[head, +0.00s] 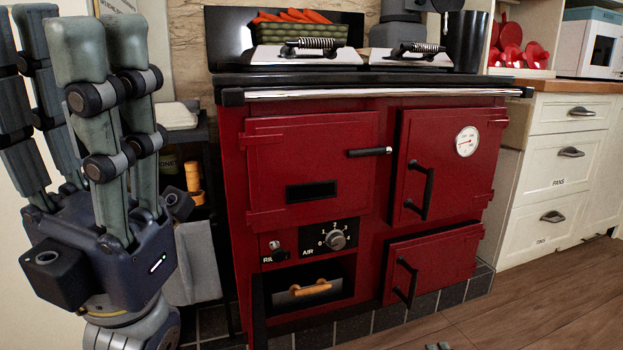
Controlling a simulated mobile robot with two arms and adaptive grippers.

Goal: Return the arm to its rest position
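My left gripper (62,50) stands large at the left of the head view, with its grey-green fingers pointing straight up from a dark blue palm. The fingers are extended and spread apart, with nothing between them. It is in front of the pale wall and left of the red range cooker (310,165), apart from it as far as I can see. Small grey-green tips (439,346) show at the bottom edge over the wooden floor. They look like fingertips of my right gripper; the rest of it is out of frame.
The cooker's lower right door (440,262) stands slightly ajar. A green basket (300,33) with orange-red items and a dark pot (467,40) stand at its back. White drawers (570,152) are at right. A narrow shelf gap (190,150) lies behind my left gripper. The floor at lower right is clear.

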